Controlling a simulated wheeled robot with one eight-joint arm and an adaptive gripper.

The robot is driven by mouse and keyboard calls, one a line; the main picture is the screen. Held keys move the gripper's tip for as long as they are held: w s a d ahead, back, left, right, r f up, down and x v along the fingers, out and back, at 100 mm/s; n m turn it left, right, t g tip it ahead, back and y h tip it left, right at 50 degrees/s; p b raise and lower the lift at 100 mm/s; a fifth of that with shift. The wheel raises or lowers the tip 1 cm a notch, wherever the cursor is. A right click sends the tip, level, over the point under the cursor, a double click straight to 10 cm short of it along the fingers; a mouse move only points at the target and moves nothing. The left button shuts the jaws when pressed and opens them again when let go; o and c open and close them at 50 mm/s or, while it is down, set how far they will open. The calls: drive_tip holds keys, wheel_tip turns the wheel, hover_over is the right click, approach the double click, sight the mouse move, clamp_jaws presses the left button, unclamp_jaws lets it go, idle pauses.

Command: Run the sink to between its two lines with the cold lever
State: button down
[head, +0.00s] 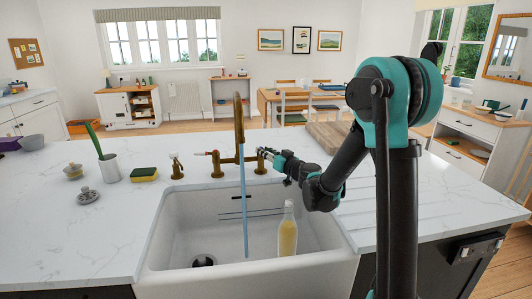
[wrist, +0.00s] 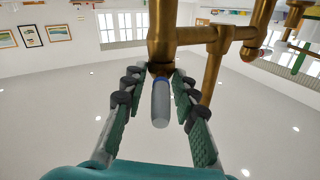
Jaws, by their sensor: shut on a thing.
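The white sink (head: 170,240) is set in the counter under a brass tap (head: 239,125). A blue stream of water (head: 243,205) runs from the spout into the basin. Two dark lines (head: 250,214) mark the back wall. I cannot make out a water surface; the dark drain (head: 203,261) shows at lower left. The cold lever (wrist: 160,103), a grey handle with a blue ring, is at the tap's right side. My gripper (wrist: 163,92) is shut on it, fingers on both sides; it also shows in the head view (head: 268,155). The red-marked lever (head: 205,153) is at left.
A bottle of yellow liquid (head: 288,232) stands in the sink at right. A grey knobbed disc (head: 88,195), a green-yellow sponge (head: 144,175) and a cup with a green-handled tool (head: 109,168) sit left. A wooden board (head: 325,135) lies behind my arm. The left front counter is clear.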

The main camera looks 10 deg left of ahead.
drive_tip(key=shift+s, duration=0.1)
idle(0.4)
drive_tip(key=c, duration=1.5)
unclamp_jaws()
drive_tip(key=shift+a, duration=0.1)
drive_tip(key=shift+o, duration=0.2)
drive_tip(key=v, duration=1.2)
